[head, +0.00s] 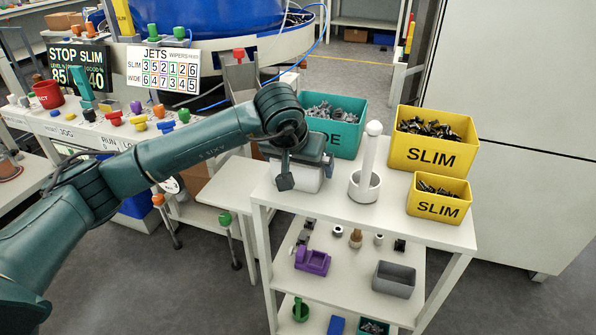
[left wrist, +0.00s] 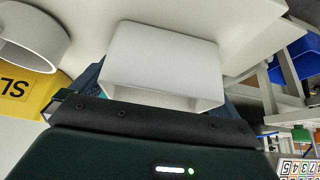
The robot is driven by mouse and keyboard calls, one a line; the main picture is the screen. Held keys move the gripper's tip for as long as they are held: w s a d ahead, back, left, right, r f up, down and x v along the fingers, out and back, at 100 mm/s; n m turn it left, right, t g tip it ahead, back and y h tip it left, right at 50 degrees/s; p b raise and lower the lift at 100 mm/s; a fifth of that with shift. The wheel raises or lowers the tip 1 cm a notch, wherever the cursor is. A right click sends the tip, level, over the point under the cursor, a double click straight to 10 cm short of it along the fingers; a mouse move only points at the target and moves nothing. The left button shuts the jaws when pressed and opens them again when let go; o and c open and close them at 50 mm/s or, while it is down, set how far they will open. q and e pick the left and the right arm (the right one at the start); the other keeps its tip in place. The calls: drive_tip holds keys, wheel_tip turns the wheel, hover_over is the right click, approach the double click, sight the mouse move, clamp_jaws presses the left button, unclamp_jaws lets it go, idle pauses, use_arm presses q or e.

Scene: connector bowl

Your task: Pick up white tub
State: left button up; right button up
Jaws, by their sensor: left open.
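The white tub (head: 308,183) stands on the top shelf of the white cart, left of a white round cup. My left gripper (head: 306,172) is right over it, pointing down, and hides most of its top. In the left wrist view the tub (left wrist: 163,58) fills the middle, its side facing the camera. The open fingers show at its left and right edges, so the tub sits between them. I cannot tell whether they touch it. My right gripper is not in view.
The white cup with an upright rod (head: 365,188) stands close to the right. A teal bin (head: 346,140) is just behind my gripper. Two yellow SLIM bins (head: 432,153) stand at the right. Lower shelves hold a purple part (head: 312,261) and a grey box (head: 394,280).

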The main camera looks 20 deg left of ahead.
use_arm(q)
drive_tip(key=c, duration=0.7)
drive_tip(key=shift+r, duration=0.1)
